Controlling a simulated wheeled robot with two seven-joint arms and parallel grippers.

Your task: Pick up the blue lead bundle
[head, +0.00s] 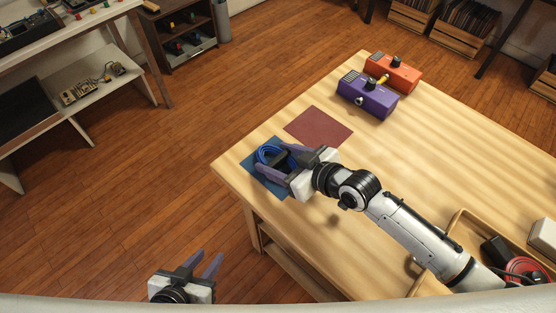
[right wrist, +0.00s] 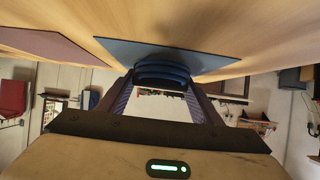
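The blue lead bundle (head: 267,153) is a coiled blue loop resting on the blue mat (head: 250,165) near the table's left corner. My right gripper (head: 274,158) is low over that mat, its fingers spread, with the bundle at the tips. In the right wrist view the bundle (right wrist: 162,72) shows between the far ends of the fingers, in front of the mat (right wrist: 165,50). Whether the fingers touch it is not clear. My left gripper (head: 207,256) is open and empty, off the table at the bottom left.
A dark red mat (head: 318,126) lies beside the blue one. A purple box (head: 367,99) and an orange box (head: 394,74) with knobs stand at the table's far end. A wooden tray (head: 460,222) with dark and red items is at the right. The middle of the table is clear.

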